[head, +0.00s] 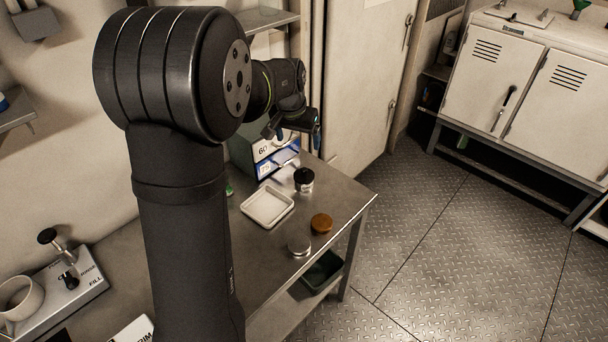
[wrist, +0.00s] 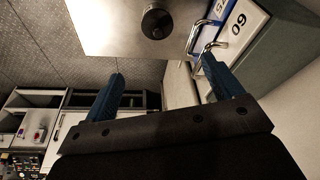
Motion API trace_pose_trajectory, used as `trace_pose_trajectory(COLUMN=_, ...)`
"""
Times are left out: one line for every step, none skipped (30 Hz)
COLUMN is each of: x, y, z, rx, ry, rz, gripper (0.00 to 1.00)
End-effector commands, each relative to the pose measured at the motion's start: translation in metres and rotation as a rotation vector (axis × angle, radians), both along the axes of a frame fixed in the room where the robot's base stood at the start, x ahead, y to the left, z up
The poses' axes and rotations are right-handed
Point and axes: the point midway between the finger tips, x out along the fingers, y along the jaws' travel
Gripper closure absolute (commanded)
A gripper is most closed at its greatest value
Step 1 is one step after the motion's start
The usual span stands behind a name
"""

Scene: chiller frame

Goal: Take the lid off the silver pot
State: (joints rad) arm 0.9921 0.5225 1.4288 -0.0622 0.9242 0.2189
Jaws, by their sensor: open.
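The silver pot (head: 300,247) is a small, low round pot near the front edge of the steel table. Its lid is hard to make out at this size. My gripper (head: 298,138) is at the back of the table, in front of the drawer box and well away from the silver pot. It is open and empty, with its two blue fingers spread in the wrist view (wrist: 163,68). The silver pot does not show in the wrist view.
A black-topped jar (head: 304,180) stands on the steel table (head: 345,200); it also shows in the wrist view (wrist: 157,22). An orange-brown round piece (head: 321,223) sits beside the silver pot. A white tray (head: 267,206) lies left. A numbered drawer box (head: 263,160) stands behind.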

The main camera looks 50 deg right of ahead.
Motion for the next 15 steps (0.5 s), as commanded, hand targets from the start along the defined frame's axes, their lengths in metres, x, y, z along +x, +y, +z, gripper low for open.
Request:
trace_pose_trajectory(x=0.001, y=-0.002, z=-0.013, rx=0.005, ry=0.003, rz=0.000, gripper=0.15)
trace_pose_trajectory(x=0.001, y=-0.004, z=-0.019, rx=0.004, ry=0.003, rz=0.001, gripper=0.15)
trace_pose_trajectory(x=0.002, y=-0.006, z=-0.028, rx=0.005, ry=0.003, rz=0.001, gripper=0.15)
trace_pose_trajectory(x=0.003, y=-0.008, z=-0.035, rx=0.004, ry=0.003, rz=0.001, gripper=0.15)
trace_pose_trajectory(x=0.003, y=-0.009, z=-0.041, rx=0.005, ry=0.003, rz=0.001, gripper=0.15)
trace_pose_trajectory(x=0.004, y=-0.012, z=-0.050, rx=0.004, ry=0.003, rz=0.001, gripper=0.15)
trace_pose_trajectory(x=0.005, y=-0.013, z=-0.056, rx=0.004, ry=0.003, rz=0.001, gripper=0.15)
trace_pose_trajectory(x=0.005, y=-0.015, z=-0.062, rx=0.004, ry=0.003, rz=0.001, gripper=0.15)
trace_pose_trajectory(x=0.006, y=-0.017, z=-0.069, rx=0.004, ry=0.003, rz=0.001, gripper=0.15)
trace_pose_trajectory(x=0.006, y=-0.018, z=-0.074, rx=0.003, ry=0.003, rz=0.001, gripper=0.15)
trace_pose_trajectory(x=0.007, y=-0.019, z=-0.078, rx=0.003, ry=0.003, rz=0.001, gripper=0.15)
trace_pose_trajectory(x=0.008, y=-0.021, z=-0.083, rx=0.002, ry=0.002, rz=0.001, gripper=0.15)
trace_pose_trajectory(x=0.008, y=-0.021, z=-0.086, rx=0.003, ry=0.001, rz=0.001, gripper=0.15)
trace_pose_trajectory(x=0.008, y=-0.022, z=-0.089, rx=0.003, ry=0.001, rz=0.001, gripper=0.15)
trace_pose_trajectory(x=0.009, y=-0.023, z=-0.091, rx=0.002, ry=0.001, rz=0.001, gripper=0.15)
